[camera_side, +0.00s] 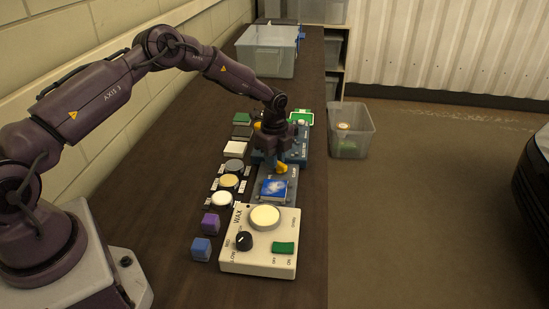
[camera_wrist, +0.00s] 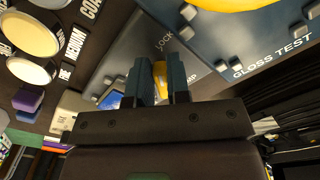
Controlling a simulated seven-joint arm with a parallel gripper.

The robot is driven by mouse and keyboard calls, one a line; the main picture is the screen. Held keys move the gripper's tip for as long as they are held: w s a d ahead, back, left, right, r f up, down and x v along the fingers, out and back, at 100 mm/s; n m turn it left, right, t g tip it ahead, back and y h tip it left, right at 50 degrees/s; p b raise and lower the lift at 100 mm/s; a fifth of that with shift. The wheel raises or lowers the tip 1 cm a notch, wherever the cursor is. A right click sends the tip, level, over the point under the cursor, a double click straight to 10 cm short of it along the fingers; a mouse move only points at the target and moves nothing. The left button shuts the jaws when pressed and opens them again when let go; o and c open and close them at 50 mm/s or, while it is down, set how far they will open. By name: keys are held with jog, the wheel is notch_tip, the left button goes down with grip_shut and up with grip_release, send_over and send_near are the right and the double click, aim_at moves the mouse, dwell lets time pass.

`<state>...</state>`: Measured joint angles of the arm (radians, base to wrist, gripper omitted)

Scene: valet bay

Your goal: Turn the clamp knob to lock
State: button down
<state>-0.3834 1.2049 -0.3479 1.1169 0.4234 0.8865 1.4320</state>
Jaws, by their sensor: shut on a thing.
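The yellow clamp knob (camera_side: 281,168) stands on the grey clamp plate (camera_side: 291,183), behind a blue picture-like card or pad (camera_side: 273,190). My gripper (camera_side: 277,159) is over the knob, pointing down. In the wrist view the knob (camera_wrist: 160,74) shows as a narrow yellow strip between the two fingers of my gripper (camera_wrist: 160,72), which are shut on it. The printed word "LOCK" is readable beside the fingers on the plate (camera_wrist: 140,48). Most of the knob is hidden by the fingers, so its exact angle cannot be told.
A white WAX box (camera_side: 258,255) with a dial and green switch stands in front. A blue GLOSS TEST unit (camera_side: 298,153) is just behind the clamp. Round pads (camera_side: 229,181) and coloured blocks (camera_side: 210,223) line the left. Clear bins (camera_side: 267,58) stand at the back.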

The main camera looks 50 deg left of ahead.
jog(key=c, duration=1.1)
grip_release()
